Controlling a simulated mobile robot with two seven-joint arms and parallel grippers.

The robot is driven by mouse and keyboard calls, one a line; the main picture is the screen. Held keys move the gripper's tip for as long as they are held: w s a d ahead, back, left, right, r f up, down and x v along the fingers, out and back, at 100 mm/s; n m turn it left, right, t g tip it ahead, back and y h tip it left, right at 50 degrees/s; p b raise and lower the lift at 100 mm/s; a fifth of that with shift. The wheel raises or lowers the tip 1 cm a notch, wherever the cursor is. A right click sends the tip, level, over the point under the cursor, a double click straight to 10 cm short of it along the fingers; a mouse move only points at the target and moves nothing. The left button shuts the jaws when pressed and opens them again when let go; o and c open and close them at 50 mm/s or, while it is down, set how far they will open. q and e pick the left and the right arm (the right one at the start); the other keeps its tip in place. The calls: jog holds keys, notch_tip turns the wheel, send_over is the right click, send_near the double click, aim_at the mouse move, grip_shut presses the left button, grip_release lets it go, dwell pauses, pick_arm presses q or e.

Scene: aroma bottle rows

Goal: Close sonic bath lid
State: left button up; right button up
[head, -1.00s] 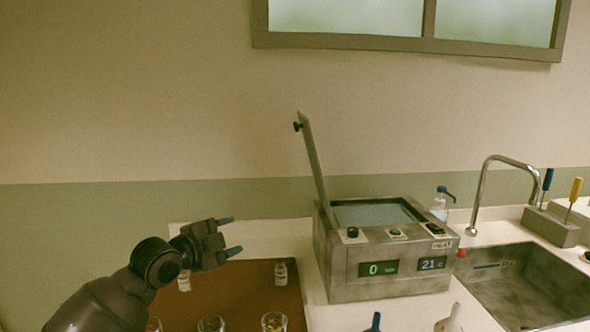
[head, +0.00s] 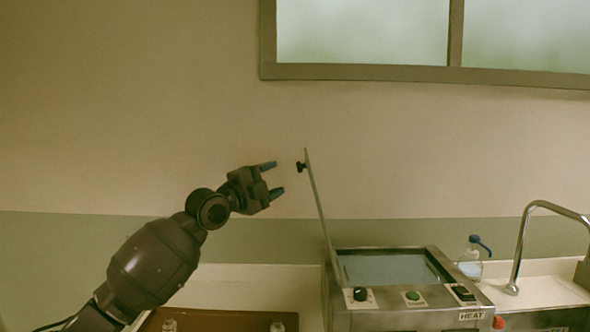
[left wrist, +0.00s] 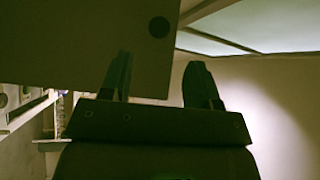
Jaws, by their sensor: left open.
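The sonic bath (head: 410,318) is a steel box on the counter in the head view, with its basin (head: 390,269) uncovered. Its lid (head: 319,210) stands almost upright, hinged at the bath's left side and tilted slightly left, with a dark knob (head: 301,166) near the top on its left face. My left gripper (head: 273,179) is open and empty, just left of the knob and apart from it. In the left wrist view the lid appears as a large dark panel (left wrist: 90,40) beyond my open fingers (left wrist: 158,82). My right gripper is not in view.
A wash bottle (head: 472,258) stands behind the bath at the right, beside the tap (head: 522,245). A brown tray (head: 225,322) with small bottles lies left of the bath. The wall and window frame (head: 360,72) are behind.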

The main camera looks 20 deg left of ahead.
pick_arm(q)
jog(key=x, duration=0.7)
jog(key=shift+w, duration=0.25)
jog(key=shift+d, duration=0.15)
grip_shut()
